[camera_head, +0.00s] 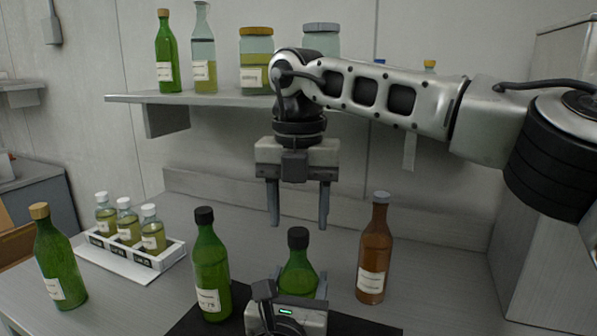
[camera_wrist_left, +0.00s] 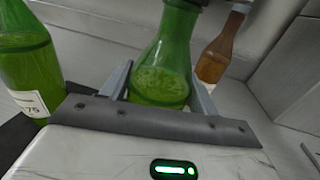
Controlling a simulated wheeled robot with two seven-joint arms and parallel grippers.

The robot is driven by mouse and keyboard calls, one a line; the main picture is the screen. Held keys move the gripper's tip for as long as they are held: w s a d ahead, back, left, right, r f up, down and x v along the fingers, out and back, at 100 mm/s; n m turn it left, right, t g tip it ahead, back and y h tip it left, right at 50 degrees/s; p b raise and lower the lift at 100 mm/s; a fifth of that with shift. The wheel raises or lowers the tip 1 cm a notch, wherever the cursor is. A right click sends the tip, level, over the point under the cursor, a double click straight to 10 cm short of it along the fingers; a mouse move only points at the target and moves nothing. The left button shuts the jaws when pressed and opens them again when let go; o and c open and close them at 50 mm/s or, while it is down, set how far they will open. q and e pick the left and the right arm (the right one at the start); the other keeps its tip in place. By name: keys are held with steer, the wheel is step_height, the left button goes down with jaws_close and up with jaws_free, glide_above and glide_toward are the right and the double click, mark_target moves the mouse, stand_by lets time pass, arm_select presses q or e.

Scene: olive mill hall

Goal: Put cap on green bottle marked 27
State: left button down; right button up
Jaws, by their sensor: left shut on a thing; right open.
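A green bottle (camera_head: 298,276) with a black cap (camera_head: 298,238) on its neck stands upright at the front middle. My left gripper (camera_head: 295,288) is shut on its body; the bottle also shows between the fingers in the left wrist view (camera_wrist_left: 163,72). Its label is hidden, so I cannot read its number. My right gripper (camera_head: 299,218) is open and empty, pointing down above and behind the capped top, apart from it. A second green bottle (camera_head: 211,265) with a black cap stands to the left, its label seeming to end in 75; it shows in the left wrist view (camera_wrist_left: 28,65).
A brown bottle (camera_head: 374,250) with a grey cap stands to the right. A corked green bottle (camera_head: 57,258) and a white rack (camera_head: 172,254) of small jars are at left. A dark mat (camera_head: 190,326) lies in front. A shelf (camera_head: 130,98) with bottles and jars hangs behind.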

arm_select(q)
steer(key=shift+f, duration=0.1)
arm_select(e)
step_height(320, 180, up, 9)
steer(key=shift+r, duration=0.15)
arm_select(q)
steer(key=shift+c, duration=1.5)
jaws_free()
steer(key=s+a+b, duration=0.1)
steer(key=s+a, duration=0.2)
steer(key=s, duration=1.2)
steer(key=shift+s, duration=0.35)
arm_select(e)
steer(key=shift+f, duration=0.7)
steer(key=shift+s, duration=0.1)
